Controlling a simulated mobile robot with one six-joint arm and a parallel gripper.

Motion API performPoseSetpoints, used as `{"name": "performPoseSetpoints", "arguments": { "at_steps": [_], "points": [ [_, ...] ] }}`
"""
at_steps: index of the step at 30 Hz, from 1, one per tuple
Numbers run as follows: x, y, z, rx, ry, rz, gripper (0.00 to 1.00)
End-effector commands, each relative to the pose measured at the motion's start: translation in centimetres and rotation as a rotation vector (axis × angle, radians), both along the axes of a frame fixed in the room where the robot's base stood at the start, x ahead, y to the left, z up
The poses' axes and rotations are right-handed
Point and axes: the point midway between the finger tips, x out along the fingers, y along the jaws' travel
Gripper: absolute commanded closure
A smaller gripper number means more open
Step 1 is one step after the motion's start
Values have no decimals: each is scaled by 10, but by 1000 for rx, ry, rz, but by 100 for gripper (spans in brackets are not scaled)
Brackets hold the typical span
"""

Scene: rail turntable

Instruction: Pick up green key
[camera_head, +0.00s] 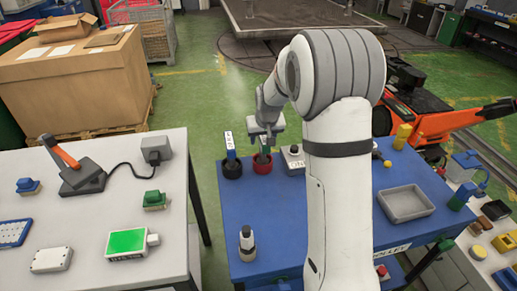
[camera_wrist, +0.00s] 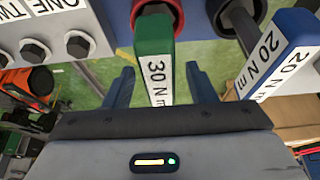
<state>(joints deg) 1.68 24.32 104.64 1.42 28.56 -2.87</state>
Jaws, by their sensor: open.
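The green key (camera_wrist: 154,50) has a white label reading 30 N m and stands in a red round holder (camera_wrist: 176,12). In the head view the red holder (camera_head: 262,167) is on the blue table, with the green key (camera_head: 264,154) partly hidden under my gripper (camera_head: 266,131). In the wrist view my gripper (camera_wrist: 160,72) is open. One finger is on each side of the green key, with a visible gap on both sides. Nothing is held.
A blue key (camera_wrist: 277,48) labelled 20 N m stands close beside, in a black holder (camera_head: 232,170). A grey block with bolts (camera_head: 293,159) is on the other side. A grey tray (camera_head: 405,203) lies farther right. The blue table's (camera_head: 290,215) front middle has free room.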

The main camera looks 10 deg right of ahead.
Motion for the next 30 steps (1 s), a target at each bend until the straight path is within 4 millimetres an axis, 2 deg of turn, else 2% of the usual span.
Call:
{"name": "performPoseSetpoints", "arguments": {
  "at_steps": [13, 30],
  "points": [
    [0, -1, -2, 0, 0, -1, 50],
    [0, -1, -2, 0, 0, -2, 97]
  ]
}}
